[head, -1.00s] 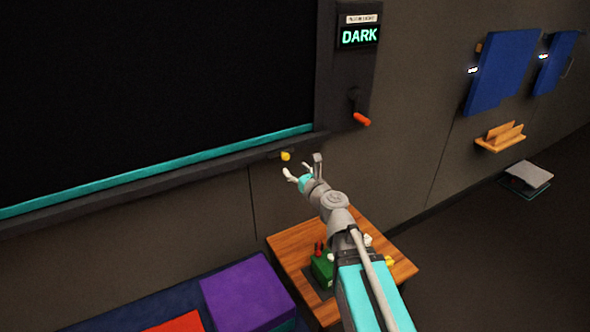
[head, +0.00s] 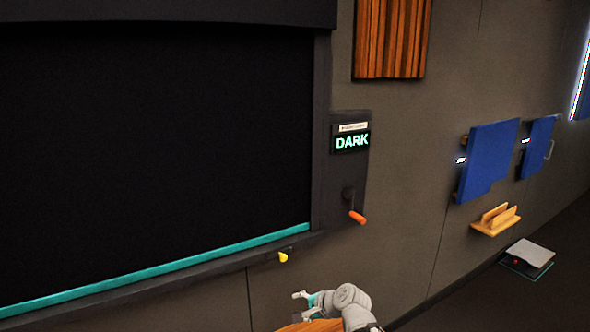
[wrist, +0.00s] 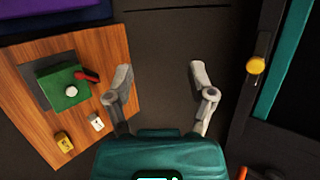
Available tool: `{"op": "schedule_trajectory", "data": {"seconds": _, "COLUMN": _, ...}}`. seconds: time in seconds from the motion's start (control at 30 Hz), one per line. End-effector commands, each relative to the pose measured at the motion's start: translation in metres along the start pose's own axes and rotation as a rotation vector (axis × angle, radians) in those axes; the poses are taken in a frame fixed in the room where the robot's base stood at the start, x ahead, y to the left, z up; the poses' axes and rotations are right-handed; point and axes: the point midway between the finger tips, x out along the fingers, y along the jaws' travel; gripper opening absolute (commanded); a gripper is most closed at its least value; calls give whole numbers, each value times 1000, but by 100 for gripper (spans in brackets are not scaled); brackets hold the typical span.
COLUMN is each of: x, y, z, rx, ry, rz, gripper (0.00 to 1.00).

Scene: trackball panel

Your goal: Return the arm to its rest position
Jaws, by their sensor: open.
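My gripper (head: 306,298) is at the bottom of the head view, below the dark panel's lower ledge. The wrist view shows my gripper (wrist: 160,85) with its two fingers spread wide and nothing between them. My arm (head: 345,300) shows only in its end part in the head view; the rest is out of the frame. In the wrist view the gripper is beside a wooden table (wrist: 95,45), which lies to the left of the fingers.
A green box with a white ball (wrist: 71,90) and small yellow and white blocks are on the table. A yellow knob (head: 283,257) sits under the panel ledge. An orange-handled crank (head: 357,217) is below the "DARK" display (head: 351,141). A wooden wall rack (head: 496,220) is at right.

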Motion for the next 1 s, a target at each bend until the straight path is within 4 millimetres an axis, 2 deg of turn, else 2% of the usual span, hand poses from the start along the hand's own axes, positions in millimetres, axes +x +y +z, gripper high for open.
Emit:
{"op": "schedule_trajectory", "data": {"seconds": 0.3, "x": -56, "y": 65, "z": -19, "rx": -512, "ry": -31, "rz": 460, "gripper": 71}}
{"op": "schedule_trajectory", "data": {"seconds": 0.5, "x": -102, "y": 99, "z": -33, "rx": -737, "ry": -119, "rz": 737, "gripper": 71}}
{"op": "schedule_trajectory", "data": {"seconds": 0.7, "x": -133, "y": 117, "z": -41, "rx": -839, "ry": -194, "rz": 899, "gripper": 71}}
{"op": "schedule_trajectory", "data": {"seconds": 1.0, "x": -139, "y": 121, "z": -43, "rx": -861, "ry": -213, "rz": 934, "gripper": 71}}
